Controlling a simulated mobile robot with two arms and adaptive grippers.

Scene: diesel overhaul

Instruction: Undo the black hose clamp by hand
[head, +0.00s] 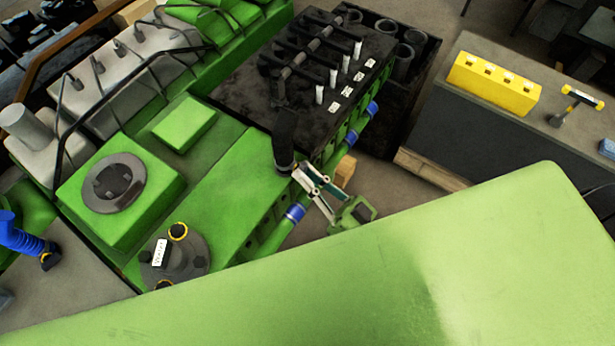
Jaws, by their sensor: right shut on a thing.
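A black hose (284,130) stands upright at the corner of the green engine, beside the black cylinder head block. A dark band, the black hose clamp (284,167), goes round the lower end of the hose. My right gripper (301,174) reaches in from the lower right, with its fingertips at the right side of the clamp. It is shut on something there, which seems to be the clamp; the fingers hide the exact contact. My left gripper is not in view.
The green engine (205,205) fills the left and middle. Blue-banded green pipes (295,212) run along its side close to my right gripper. A workbench (510,110) at the right holds a yellow block (494,83) and a hammer (576,104). Bare floor (385,185) lies between.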

